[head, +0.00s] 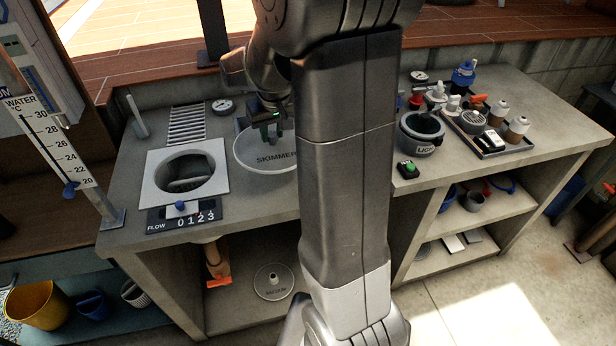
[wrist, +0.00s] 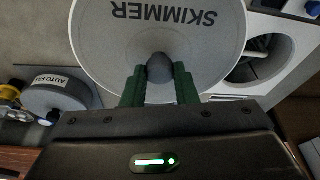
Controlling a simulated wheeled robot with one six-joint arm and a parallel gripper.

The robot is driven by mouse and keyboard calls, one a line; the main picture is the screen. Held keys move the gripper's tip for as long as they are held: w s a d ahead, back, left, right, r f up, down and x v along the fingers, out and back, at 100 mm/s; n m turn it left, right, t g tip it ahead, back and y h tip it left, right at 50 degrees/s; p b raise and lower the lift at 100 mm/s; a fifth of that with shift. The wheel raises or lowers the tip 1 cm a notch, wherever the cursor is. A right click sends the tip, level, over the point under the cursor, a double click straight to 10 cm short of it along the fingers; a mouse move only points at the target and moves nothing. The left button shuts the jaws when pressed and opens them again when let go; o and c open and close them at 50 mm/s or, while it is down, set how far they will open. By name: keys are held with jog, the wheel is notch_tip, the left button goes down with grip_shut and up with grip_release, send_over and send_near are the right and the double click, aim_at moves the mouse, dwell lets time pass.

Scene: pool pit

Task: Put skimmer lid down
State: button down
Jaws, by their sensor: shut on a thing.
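The skimmer lid (head: 250,148) is a pale round disc marked SKIMMER, over the counter just right of the square white frame (head: 216,150) with a round opening. My gripper (head: 273,130) is shut on the lid's dark centre knob (wrist: 160,67), seen between the green fingers in the wrist view. My arm hides the lid's right edge in the head view. The opening is uncovered, with a grey part inside. The frame also shows at the upper right in the wrist view (wrist: 258,87). I cannot tell whether the lid touches the counter.
A slatted grate (head: 187,125) and a gauge (head: 223,106) lie behind the opening. The FLOW panel (head: 160,220) is in front. Right of my arm are a LIGHT pot (head: 424,148), a green button (head: 408,168) and a loaded tray (head: 490,153). An AUTO FILL lid (wrist: 60,97) shows in the wrist view.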

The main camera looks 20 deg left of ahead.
notch_tip(320, 180, down, 10)
jog(key=shift+d+p, duration=0.1)
jog(key=shift+p, duration=0.3)
jog(key=shift+f, duration=0.15)
jog(key=c, duration=1.1)
grip_release()
jog(key=shift+c, duration=0.2)
jog(key=v, duration=1.2)
jog(key=shift+b, duration=0.3)
